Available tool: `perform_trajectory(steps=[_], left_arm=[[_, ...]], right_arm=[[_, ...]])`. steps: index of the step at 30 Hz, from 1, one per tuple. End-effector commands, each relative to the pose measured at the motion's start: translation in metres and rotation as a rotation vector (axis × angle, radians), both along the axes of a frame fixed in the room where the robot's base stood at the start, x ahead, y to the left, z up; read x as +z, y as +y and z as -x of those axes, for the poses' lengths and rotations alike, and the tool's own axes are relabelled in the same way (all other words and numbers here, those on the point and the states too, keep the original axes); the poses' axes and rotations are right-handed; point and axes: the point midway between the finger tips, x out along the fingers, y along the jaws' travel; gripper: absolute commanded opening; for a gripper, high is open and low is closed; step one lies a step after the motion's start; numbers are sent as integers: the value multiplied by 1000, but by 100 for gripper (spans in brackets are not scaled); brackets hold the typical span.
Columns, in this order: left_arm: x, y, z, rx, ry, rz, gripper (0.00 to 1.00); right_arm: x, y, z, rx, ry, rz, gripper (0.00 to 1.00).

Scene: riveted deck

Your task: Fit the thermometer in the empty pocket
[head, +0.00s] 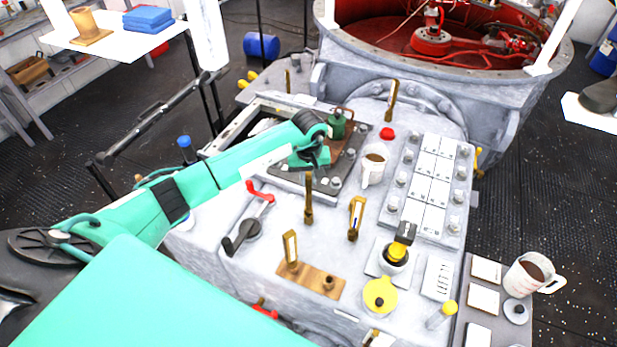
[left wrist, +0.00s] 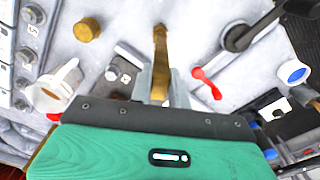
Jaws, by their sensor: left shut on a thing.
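My left gripper (head: 316,158) reaches in over the grey machine top, fingers downward. In the left wrist view its fingers (left wrist: 160,86) are shut on a narrow brass thermometer (left wrist: 160,50). In the head view this brass thermometer (head: 308,198) hangs below the gripper, roughly upright; its scale face is not visible. A brass plate (head: 310,278) lies nearer the front. A brass thermometer with a pale face (head: 290,246) stands at its left, and a short open pocket (head: 328,284) is at its right. The held thermometer is behind and apart from the plate. My right gripper is out of view.
A yellow knob (head: 380,295) is right of the plate.

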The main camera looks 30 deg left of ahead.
Motion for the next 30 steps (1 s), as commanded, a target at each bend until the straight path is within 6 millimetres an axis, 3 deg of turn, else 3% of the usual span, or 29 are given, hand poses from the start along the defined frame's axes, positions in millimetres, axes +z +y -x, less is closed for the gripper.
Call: perform_trajectory(steps=[30], left_arm=[[-17, 0, 0, 0, -1, 1, 0]], right_arm=[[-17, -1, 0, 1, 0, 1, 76]])
